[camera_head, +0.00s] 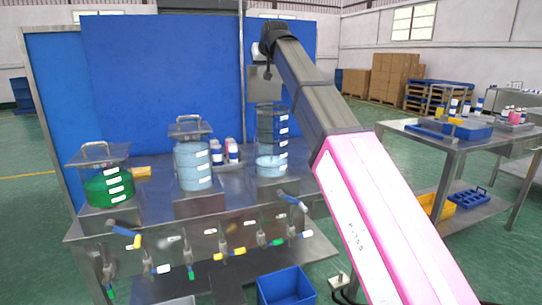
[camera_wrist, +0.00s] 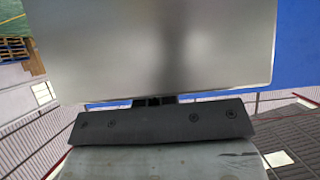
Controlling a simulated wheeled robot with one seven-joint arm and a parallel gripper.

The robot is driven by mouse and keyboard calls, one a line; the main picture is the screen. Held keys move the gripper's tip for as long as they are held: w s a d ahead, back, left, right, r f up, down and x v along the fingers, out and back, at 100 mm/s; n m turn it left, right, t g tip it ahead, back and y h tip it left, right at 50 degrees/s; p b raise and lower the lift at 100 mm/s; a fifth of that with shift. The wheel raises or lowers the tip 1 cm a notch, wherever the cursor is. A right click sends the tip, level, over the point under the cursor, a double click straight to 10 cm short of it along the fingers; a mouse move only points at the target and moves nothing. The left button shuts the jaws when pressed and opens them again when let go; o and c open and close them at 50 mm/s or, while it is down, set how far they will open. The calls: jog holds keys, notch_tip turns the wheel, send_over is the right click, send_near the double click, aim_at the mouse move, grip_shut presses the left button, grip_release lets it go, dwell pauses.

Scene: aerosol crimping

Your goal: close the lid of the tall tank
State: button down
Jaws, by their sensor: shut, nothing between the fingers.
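The tall tank (camera_head: 272,135) is a clear cylinder with label strips on its side and a little pale blue liquid low down. It stands at the right end of the steel bench. Its square grey lid (camera_head: 263,84) stands upright, open, above the tank's back. In the wrist view the lid (camera_wrist: 150,45) fills the upper middle as a broad metal plate. My gripper (camera_wrist: 155,100) is shut and empty, close to the lid's edge. The plate hides its fingertips, so I cannot tell whether they touch it. In the head view my arm's end is just above the lid.
A green-filled tank (camera_head: 108,187) and a middle blue-filled tank (camera_head: 193,165) have their handled lids down. Bottles (camera_head: 231,151) stand between the middle and tall tanks. Valves line the bench front above a blue bin (camera_head: 286,287). A blue panel (camera_head: 165,80) rises behind the bench.

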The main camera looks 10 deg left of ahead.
jog(key=shift+s+d+f+g, duration=0.6)
jog(key=shift+s+d+f, duration=0.85)
jog(key=shift+s, duration=0.85)
notch_tip(320, 180, up, 6)
jog(key=s+d, duration=0.1)
jog(key=shift+s+h, duration=0.3)
jog(key=shift+s, duration=0.05)
jog(key=shift+r, duration=0.1)
